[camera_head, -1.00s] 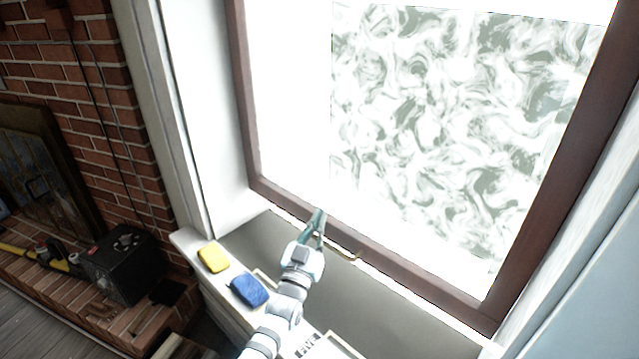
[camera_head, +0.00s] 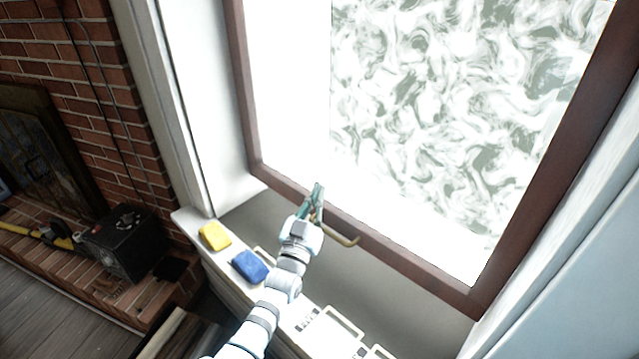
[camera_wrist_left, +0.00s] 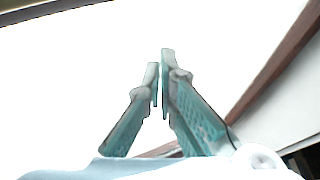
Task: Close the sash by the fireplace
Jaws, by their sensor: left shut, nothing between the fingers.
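The sash (camera_head: 400,258) is a dark brown frame around bright, partly swirl-patterned glass, filling the upper right of the head view. A brass handle (camera_head: 342,240) sticks out from its bottom rail. Beneath that rail is the grey sill, with no bright strip showing between them. My left gripper (camera_head: 318,192) is shut and empty, its fingers in front of the bottom rail beside the handle's left end. I cannot tell whether it touches the rail or handle. In the left wrist view, its tips (camera_wrist_left: 160,62) nearly meet before bright glass. My right gripper is out of view.
On the white ledge lie a yellow sponge (camera_head: 215,236) and a blue sponge (camera_head: 250,266), left of my arm. A black box (camera_head: 124,240) stands on the brick hearth at the left. A white jamb (camera_head: 195,110) borders the sash's left side.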

